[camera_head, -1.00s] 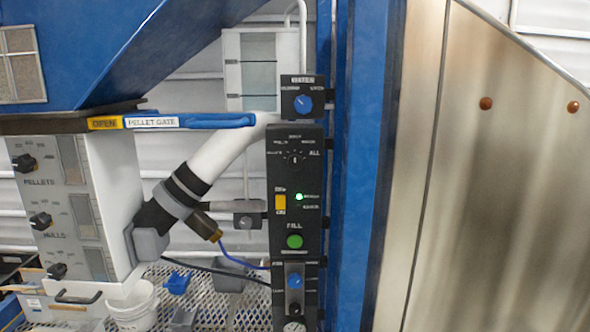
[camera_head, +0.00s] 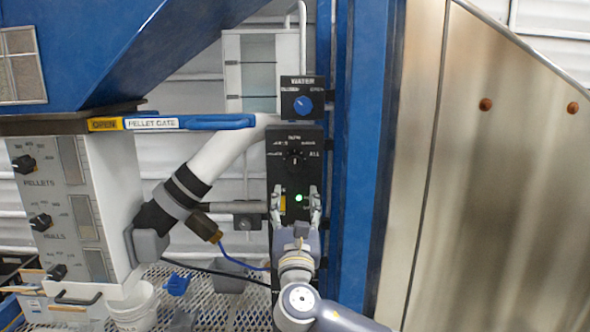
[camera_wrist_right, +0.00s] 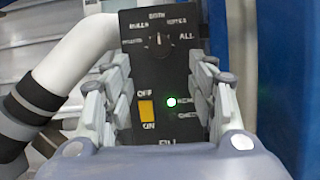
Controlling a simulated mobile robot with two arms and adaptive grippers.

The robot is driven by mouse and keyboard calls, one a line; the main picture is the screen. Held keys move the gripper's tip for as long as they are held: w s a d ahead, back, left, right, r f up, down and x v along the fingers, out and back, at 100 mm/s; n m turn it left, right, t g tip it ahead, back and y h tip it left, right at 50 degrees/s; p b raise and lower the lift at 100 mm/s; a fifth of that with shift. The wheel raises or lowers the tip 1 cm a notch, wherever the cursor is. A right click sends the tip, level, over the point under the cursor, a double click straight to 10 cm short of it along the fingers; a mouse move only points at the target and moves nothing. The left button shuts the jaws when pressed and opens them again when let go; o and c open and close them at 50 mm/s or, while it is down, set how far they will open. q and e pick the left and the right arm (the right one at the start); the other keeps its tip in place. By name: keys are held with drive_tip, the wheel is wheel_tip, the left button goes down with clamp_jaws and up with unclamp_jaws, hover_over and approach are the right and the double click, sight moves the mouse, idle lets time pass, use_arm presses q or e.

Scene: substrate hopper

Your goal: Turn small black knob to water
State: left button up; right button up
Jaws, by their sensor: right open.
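The small black knob (camera_head: 295,158) sits on the upper part of the black control panel (camera_head: 313,141), among the labels of a selector that includes "ALL". It also shows in the right wrist view (camera_wrist_right: 158,42), where its pointer mark looks roughly upright. My right gripper (camera_head: 297,190) is open and empty in front of the panel, just below the knob. In the right wrist view its fingers (camera_wrist_right: 160,85) stand either side of the panel, apart from the knob. The knob lies beyond the fingertips. My left gripper is not in view.
A blue knob (camera_head: 303,105) sits on the "WATER" box above. The yellow OFF/ON switch (camera_wrist_right: 147,110) and lit green lamp (camera_wrist_right: 171,102) lie between my fingers. The pellet gate handle (camera_head: 215,121) and white pipe (camera_head: 222,150) are left; a blue post (camera_head: 358,170) is right.

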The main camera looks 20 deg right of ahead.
sight(295, 166)
drive_tip(key=p+x, duration=0.2)
drive_tip(key=x, duration=0.8)
drive_tip(key=shift+w+r, duration=0.3)
drive_tip(key=shift+r, duration=0.05)
drive_tip(key=shift+d, duration=0.1)
drive_tip(key=c, duration=1.1)
